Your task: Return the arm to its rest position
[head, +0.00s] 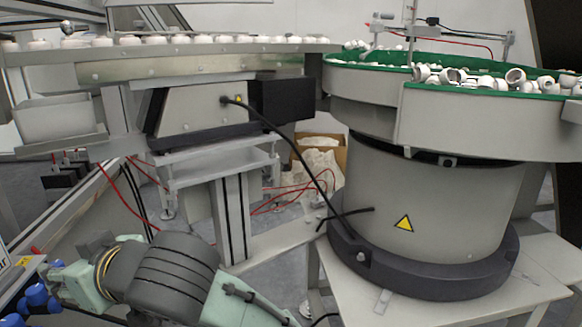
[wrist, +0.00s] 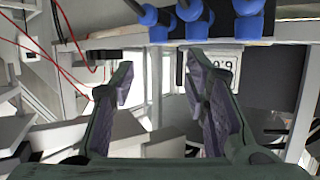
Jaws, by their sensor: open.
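My gripper (wrist: 160,95) is open in the wrist view, its two dark fingers spread apart with nothing held between them. Beyond the fingers are a rail with blue knobs (wrist: 190,12) at the top and a small white plate with upside-down digits (wrist: 223,73). In the head view my arm (head: 172,272) lies low at the bottom left, reaching towards the left edge. The fingers cannot be made out clearly there.
Blue knobs (head: 37,296) stand by the left edge, close to my arm. A bowl feeder (head: 430,205) with white caps (head: 515,77) stands at right. A linear track (head: 190,68) runs above. Red cables (wrist: 62,55) hang at left in the wrist view.

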